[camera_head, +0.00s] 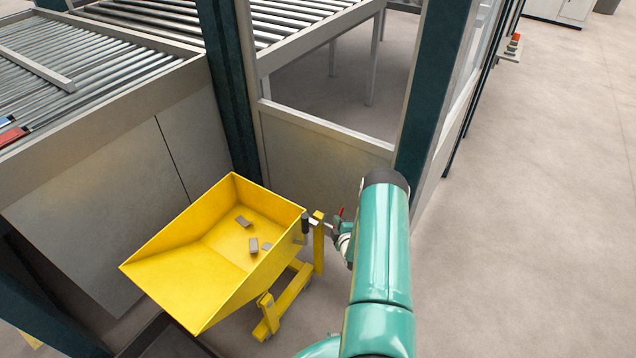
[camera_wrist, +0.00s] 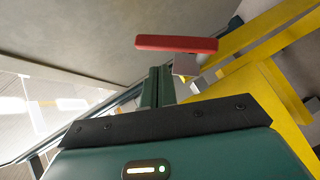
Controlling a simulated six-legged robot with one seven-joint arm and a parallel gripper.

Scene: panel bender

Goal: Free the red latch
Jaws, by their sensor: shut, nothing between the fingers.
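The red latch (camera_wrist: 177,43) is a flat red bar on a grey block (camera_wrist: 185,64). In the wrist view it lies nearly level across the top middle, just beyond my fingertips. A small part of the red latch (camera_head: 340,212) also shows in the head view, right of the yellow tipping bin (camera_head: 185,240). My gripper (camera_wrist: 158,80) is shut and empty, its dark fingers pointing toward the red bar. I cannot tell whether they touch it. In the head view my arm hides most of the gripper and the latch area.
The bin stands on a yellow wheeled frame (camera_head: 290,295) and holds a few small grey offcuts (camera_head: 252,244). A dark green post (camera_head: 430,90) and a low grey panel (camera_head: 320,150) stand behind. A roller conveyor (camera_head: 100,65) is at the upper left. Open floor lies to the right.

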